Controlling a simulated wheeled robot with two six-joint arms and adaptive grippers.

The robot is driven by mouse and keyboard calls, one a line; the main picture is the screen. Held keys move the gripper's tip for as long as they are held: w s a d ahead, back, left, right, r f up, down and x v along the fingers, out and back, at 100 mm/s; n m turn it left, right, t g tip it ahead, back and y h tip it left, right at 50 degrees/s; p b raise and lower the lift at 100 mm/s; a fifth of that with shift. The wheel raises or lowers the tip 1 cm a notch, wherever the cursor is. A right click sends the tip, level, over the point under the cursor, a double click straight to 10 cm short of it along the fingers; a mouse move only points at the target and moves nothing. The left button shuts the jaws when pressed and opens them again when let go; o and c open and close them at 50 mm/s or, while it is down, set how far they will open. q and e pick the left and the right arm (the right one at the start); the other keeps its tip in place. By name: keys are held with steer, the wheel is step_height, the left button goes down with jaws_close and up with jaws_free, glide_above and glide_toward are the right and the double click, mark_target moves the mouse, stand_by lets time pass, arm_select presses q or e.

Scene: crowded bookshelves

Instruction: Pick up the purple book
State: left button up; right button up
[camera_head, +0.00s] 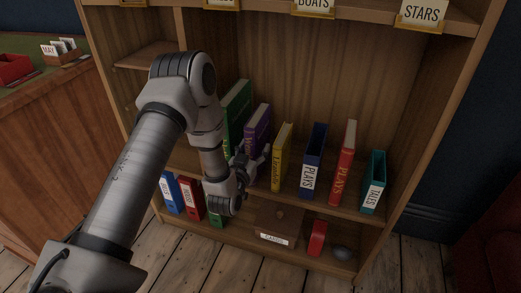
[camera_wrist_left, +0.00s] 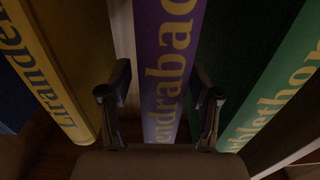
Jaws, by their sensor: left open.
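The purple book (camera_head: 257,130) stands upright on the middle shelf, between a green book (camera_head: 236,112) and a yellow book (camera_head: 282,157). My left gripper (camera_head: 254,160) is in front of it and hides its lower part in the head view. In the left wrist view, the purple book (camera_wrist_left: 166,70) stands straight ahead with its lettered spine facing the camera. The fingers of my left gripper (camera_wrist_left: 160,98) are open, one on each side of the spine. I cannot tell how deep the fingers reach beside the book. My right gripper is not in view.
In the wrist view, the yellow book (camera_wrist_left: 62,60) is left and the green book (camera_wrist_left: 275,95) is right, both close to the fingers. Blue (camera_head: 313,160), red (camera_head: 343,165) and teal (camera_head: 373,182) books stand further right. A brown box (camera_head: 279,222) sits on the lower shelf.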

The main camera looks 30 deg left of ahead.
arm_select(q)
steer(key=x, duration=0.2)
steer(key=shift+w+a, duration=0.1)
steer(key=shift+w, duration=0.25)
jaws_close()
